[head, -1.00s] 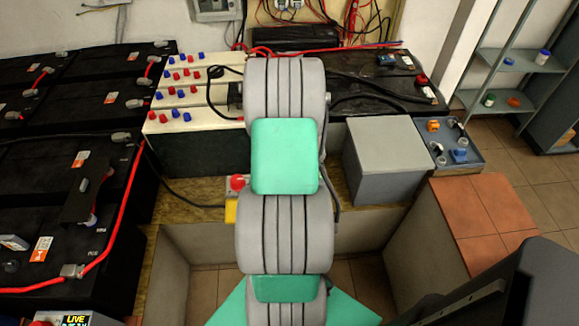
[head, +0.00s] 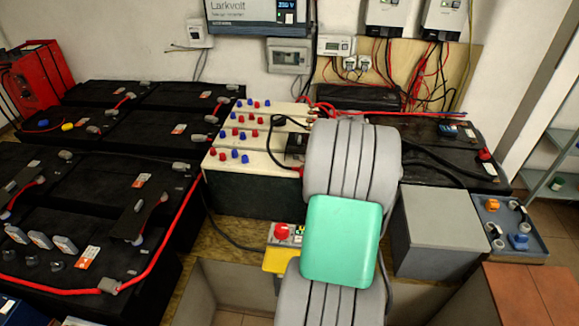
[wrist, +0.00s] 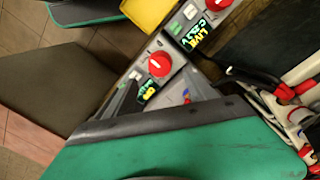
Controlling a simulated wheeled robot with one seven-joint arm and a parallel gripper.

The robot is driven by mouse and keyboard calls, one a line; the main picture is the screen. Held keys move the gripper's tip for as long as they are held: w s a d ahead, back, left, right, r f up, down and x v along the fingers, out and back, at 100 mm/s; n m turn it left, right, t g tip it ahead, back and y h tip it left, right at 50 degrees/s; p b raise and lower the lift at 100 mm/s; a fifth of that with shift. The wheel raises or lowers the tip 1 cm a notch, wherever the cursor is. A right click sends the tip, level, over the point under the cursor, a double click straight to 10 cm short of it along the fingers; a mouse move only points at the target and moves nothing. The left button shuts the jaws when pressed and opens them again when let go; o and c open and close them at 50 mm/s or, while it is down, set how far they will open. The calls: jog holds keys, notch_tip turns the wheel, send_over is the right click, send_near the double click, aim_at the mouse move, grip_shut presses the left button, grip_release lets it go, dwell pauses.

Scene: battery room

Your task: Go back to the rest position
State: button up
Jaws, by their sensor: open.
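My arm (head: 341,240), grey with green covers, reaches forward over the bench in the head view. It hides my gripper there. In the wrist view my gripper (wrist: 165,88) shows as a green body with a dark edge and two dark fingers spread apart. No held thing shows between them. Beyond the fingers are a grey device with a red knob (wrist: 160,63) and a small lit display, and a second red knob (wrist: 217,4) with a display reading LIVE.
Black batteries (head: 125,205) with red cables fill the left. A terminal block (head: 240,145) with red and blue posts stands behind the arm. A grey box (head: 437,235) and a blue-grey tray (head: 529,244) are at right. A yellow box (head: 277,262) with a red knob (head: 281,231) is beside the arm.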

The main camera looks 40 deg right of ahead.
jog(key=shift+n, duration=0.8)
jog(key=s+a+f+n+y, duration=0.1)
jog(key=s+a+n, duration=0.45)
jog(key=a, duration=0.55)
jog(key=w+a+r+n+t+p, duration=0.1)
jog(key=w+a+r+n+p, duration=0.2)
jog(key=a+r, duration=0.6)
jog(key=w+a+r+n+t+h+p, duration=0.1)
jog(key=w+a+r+n, duration=0.3)
jog(key=a+r, duration=0.5)
jog(key=a+n+t+p, duration=0.1)
jog(key=a+n, duration=0.1)
jog(key=a, duration=0.5)
jog(key=shift+w+a+r+n+t+p, duration=0.3)
jog(key=shift+w+a+r+n+p, duration=0.05)
jog(key=shift+w+p, duration=0.05)
jog(key=shift+c, duration=0.3)
